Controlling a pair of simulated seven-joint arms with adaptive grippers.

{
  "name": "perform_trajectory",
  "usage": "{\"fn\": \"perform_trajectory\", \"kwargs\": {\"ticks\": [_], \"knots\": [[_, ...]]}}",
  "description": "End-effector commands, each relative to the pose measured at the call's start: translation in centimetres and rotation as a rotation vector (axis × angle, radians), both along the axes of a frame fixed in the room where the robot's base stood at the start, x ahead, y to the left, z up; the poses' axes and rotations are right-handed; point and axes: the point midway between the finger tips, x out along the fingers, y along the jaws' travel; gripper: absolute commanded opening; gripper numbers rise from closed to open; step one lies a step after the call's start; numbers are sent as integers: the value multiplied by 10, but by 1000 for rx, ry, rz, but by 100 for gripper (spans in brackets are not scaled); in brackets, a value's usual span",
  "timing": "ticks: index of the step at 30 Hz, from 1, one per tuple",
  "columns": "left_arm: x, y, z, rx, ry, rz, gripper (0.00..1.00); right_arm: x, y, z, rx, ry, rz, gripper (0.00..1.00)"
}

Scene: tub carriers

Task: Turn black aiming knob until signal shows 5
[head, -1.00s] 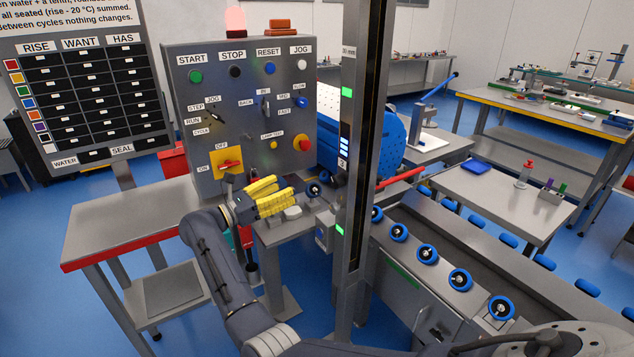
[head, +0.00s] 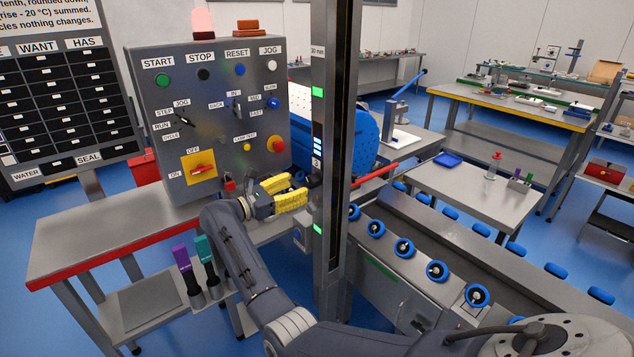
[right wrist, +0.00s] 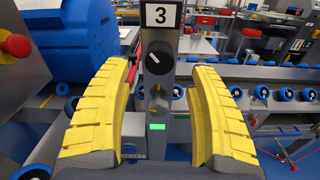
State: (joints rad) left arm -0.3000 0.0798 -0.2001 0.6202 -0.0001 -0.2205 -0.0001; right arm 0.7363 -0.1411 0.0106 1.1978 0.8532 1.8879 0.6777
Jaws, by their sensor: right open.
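In the right wrist view a black knob (right wrist: 158,57) with a white pointer line sits on a grey post, just under a white plate (right wrist: 160,15) showing a black 3. The pointer leans to the upper left. My right gripper (right wrist: 165,85) is open; its yellow fingers stand to either side of the post, with visible gaps and nothing between them gripped. In the head view my right gripper (head: 302,191) is beside the tall post (head: 327,240), at its left side. The knob's face is not clear there. My left gripper is not in view.
A grey control box (head: 215,110) with a red emergency button (head: 277,145) stands left of the gripper. A blue drum (head: 365,140) is behind the post. A conveyor with blue rollers (head: 404,247) runs to the right. Purple and teal-handled tools (head: 183,262) stand at the lower left.

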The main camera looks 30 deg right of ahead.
Motion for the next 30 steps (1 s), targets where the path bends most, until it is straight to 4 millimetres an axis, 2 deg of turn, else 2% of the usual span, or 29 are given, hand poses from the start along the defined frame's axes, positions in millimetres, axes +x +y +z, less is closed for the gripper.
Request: {"fn": "perform_trajectory", "kwargs": {"ticks": [6, 12, 28, 30], "knots": [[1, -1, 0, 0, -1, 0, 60, 7, -26, 1, -2, -1, 10, 60], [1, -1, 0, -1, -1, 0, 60, 11, -41, 1, -1, 0, 16, 60], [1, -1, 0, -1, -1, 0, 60, 12, -48, 0, 1, 0, 19, 62], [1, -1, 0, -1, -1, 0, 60, 12, -48, 0, 1, 0, 19, 54]]}}
